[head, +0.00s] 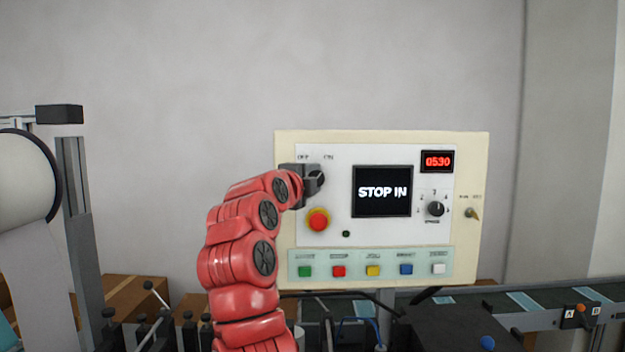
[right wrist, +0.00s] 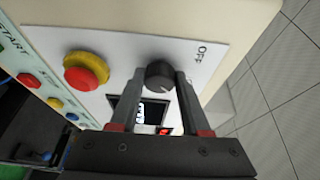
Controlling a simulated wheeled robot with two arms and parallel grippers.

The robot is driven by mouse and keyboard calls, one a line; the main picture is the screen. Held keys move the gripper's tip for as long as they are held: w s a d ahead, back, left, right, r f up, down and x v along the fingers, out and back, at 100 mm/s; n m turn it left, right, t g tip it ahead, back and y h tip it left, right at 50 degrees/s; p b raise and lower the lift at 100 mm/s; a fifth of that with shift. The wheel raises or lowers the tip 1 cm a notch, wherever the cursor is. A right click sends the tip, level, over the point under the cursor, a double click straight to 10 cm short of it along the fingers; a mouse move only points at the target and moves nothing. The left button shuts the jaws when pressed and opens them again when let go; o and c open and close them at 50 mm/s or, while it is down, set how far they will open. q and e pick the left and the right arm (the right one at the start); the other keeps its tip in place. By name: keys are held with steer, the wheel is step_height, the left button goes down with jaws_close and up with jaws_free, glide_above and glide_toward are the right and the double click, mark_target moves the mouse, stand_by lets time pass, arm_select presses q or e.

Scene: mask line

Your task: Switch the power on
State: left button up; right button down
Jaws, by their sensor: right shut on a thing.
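The control panel (head: 382,137) is cream with a white face and stands upright ahead. The black round power knob (right wrist: 160,75) is at its upper left, below the OFF and ON labels, and is mostly hidden by my gripper in the head view. My right gripper (head: 315,180) is at the panel, shut on this knob, with one finger on each side in the right wrist view. The knob's exact pointing direction is hard to tell. The screen (head: 382,207) is lit and reads "STOP IN". My left gripper is not in view.
A red emergency button (head: 318,219) with a yellow collar sits just below the knob. A red digital display (head: 437,161) and a smaller speed knob (head: 435,208) are to the right. Coloured push buttons line the bottom. A conveyor (head: 540,307) runs behind.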

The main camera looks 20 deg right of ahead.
steer(key=shift+c, duration=1.8)
jaws_free()
steer(key=b+v, duration=0.7)
steer(key=v, duration=1)
steer(key=shift+s, duration=0.15)
steer(key=shift+a, duration=0.1)
